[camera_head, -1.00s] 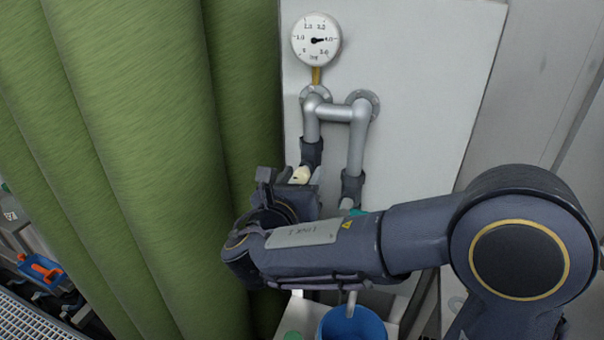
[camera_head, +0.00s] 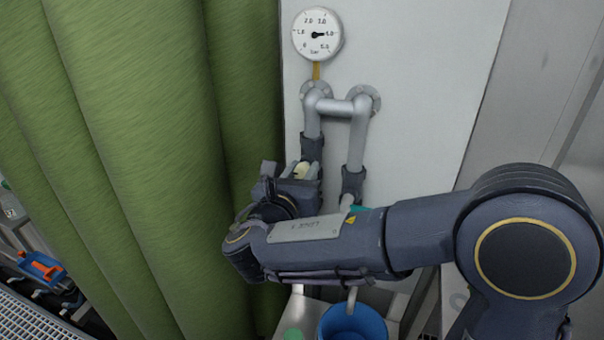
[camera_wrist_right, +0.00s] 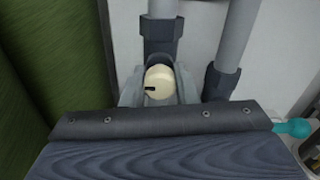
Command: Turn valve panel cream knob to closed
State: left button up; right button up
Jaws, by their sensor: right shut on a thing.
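The cream knob (camera_wrist_right: 159,83) sits at the lower end of the left pipe's dark fitting (camera_wrist_right: 160,38). A dark mark on its face points left in the right wrist view. In the head view a small part of the cream knob (camera_head: 301,171) shows between the fingers. My right gripper (camera_head: 299,172) is shut on the knob, with one finger on each side of it; it also shows in the right wrist view (camera_wrist_right: 159,88). The valve panel (camera_head: 420,90) is pale grey. My left gripper is not in view.
A round gauge (camera_head: 317,34) reads near 4.0 above the grey pipes (camera_head: 357,135). A teal knob (camera_wrist_right: 293,127) is at the right pipe's side. A blue bucket (camera_head: 352,322) stands below my arm.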

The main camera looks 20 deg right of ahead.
jog(key=shift+f+m+b, duration=0.2)
jog(key=shift+m+b, duration=0.5)
jog(key=m+b, duration=0.9)
jog(key=shift+f+b, duration=0.1)
jog(key=shift+b, duration=0.2)
jog(key=m+b, duration=1.2)
jog(key=shift+m, duration=0.3)
jog(key=m+b, duration=0.3)
jog(key=m, duration=0.1)
jog(key=m+b, duration=0.3)
jog(key=m, duration=0.2)
jog(key=shift+r+m+b, duration=0.25)
jog(key=shift+m+b, duration=0.7)
jog(key=shift+m, duration=0.85)
